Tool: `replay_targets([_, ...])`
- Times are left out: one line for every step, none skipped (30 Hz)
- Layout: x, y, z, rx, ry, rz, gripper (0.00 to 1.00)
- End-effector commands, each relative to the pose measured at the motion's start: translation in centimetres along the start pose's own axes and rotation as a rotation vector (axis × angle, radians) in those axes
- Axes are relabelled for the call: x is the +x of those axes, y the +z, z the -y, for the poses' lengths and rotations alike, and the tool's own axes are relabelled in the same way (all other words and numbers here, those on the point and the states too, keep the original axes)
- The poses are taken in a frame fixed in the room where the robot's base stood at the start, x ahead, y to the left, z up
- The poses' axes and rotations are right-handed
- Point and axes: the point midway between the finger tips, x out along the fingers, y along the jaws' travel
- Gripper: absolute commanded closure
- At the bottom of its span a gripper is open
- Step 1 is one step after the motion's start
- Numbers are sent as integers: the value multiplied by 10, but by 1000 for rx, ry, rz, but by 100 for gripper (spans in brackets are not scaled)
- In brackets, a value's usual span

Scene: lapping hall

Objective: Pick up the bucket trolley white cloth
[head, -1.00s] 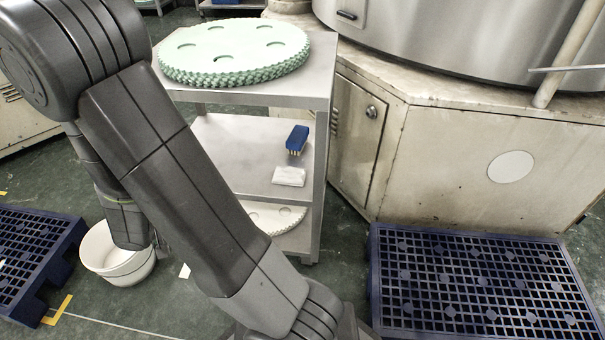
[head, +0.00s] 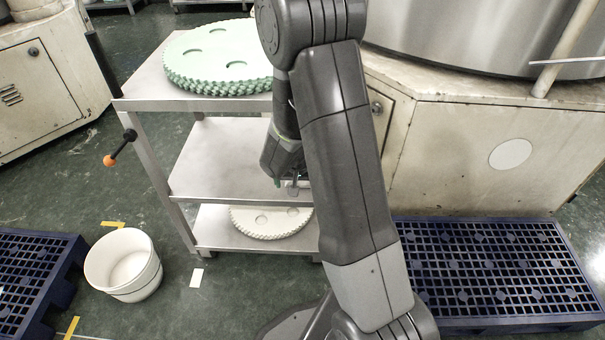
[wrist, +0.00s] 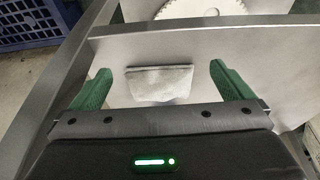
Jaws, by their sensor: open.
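The white cloth (wrist: 160,84) is a small, pale, folded-looking piece lying flat on the middle shelf (head: 225,160) of the grey trolley. In the wrist view it lies in the gap between the two green fingers, with bare shelf showing between it and each finger. My gripper (wrist: 158,72) is open and empty. In the head view my gripper (head: 286,186) is over the front of the middle shelf, and my arm hides most or all of the cloth. I cannot tell the height of the fingertips above the shelf.
Green toothed discs (head: 220,58) lie on the top shelf, close to my arm. A white toothed disc (head: 270,222) lies on the bottom shelf. A white bucket (head: 124,266) stands on the floor at left. Blue pallets (head: 490,270) lie right and left. A machine (head: 450,150) stands behind.

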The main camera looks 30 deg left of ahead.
Motion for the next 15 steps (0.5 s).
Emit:
replay_targets([1,-7,0,2,0,-1,0])
replay_targets([2,-10,0,1,1,-1,0])
replay_targets([3,-13,0,1,1,0,0])
replay_targets([4,-14,0,1,1,0,0])
replay_targets([4,-16,0,1,1,0,0])
replay_targets([5,-18,0,1,1,0,0])
replay_targets([5,-19,0,1,1,-1,0])
replay_targets([6,-20,0,1,1,0,0])
replay_targets([6,-23,0,0,0,0,0])
replay_targets([7,-27,0,2,0,-1,0])
replay_targets([8,-30,0,3,0,0,0])
replay_targets([10,-36,0,2,1,-1,0])
replay_targets([12,-41,0,3,0,-2,0])
replay_targets([13,-46,0,2,0,-2,0])
replay_targets([15,-52,0,2,1,-1,0])
